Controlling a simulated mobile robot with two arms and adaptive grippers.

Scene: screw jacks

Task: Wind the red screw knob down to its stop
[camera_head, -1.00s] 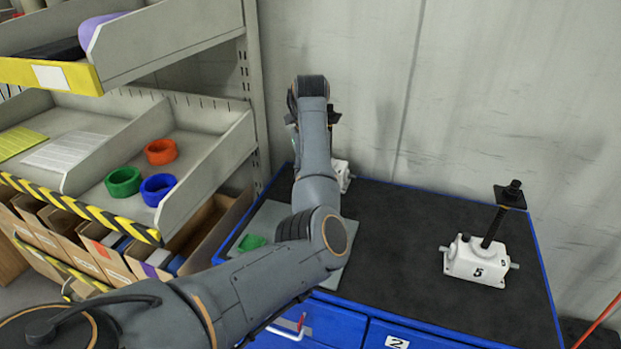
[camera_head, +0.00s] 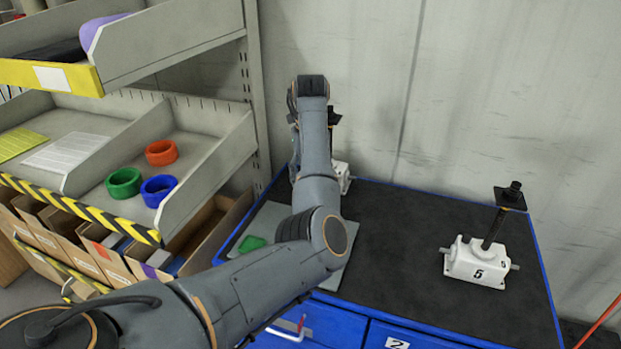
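My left arm comes in from the lower left and reaches over the back left of the workbench. Its wrist hides my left gripper, so I cannot see the fingers. A white screw jack (camera_head: 342,178) stands behind this arm, mostly covered; a dark piece (camera_head: 334,116) above it shows just right of the wrist. No red knob is visible, so I cannot tell its height or whether the gripper touches it. Another white screw jack marked 5 (camera_head: 478,262) stands at the right with a tall black screw and a dark top. My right gripper is not in view.
The blue workbench (camera_head: 400,262) has a dark top, clear between the jacks. A grey mat (camera_head: 262,222) with a green piece (camera_head: 252,243) lies at its left. A shelf (camera_head: 212,170) with orange, green and blue rings stands left. A wall closes the back.

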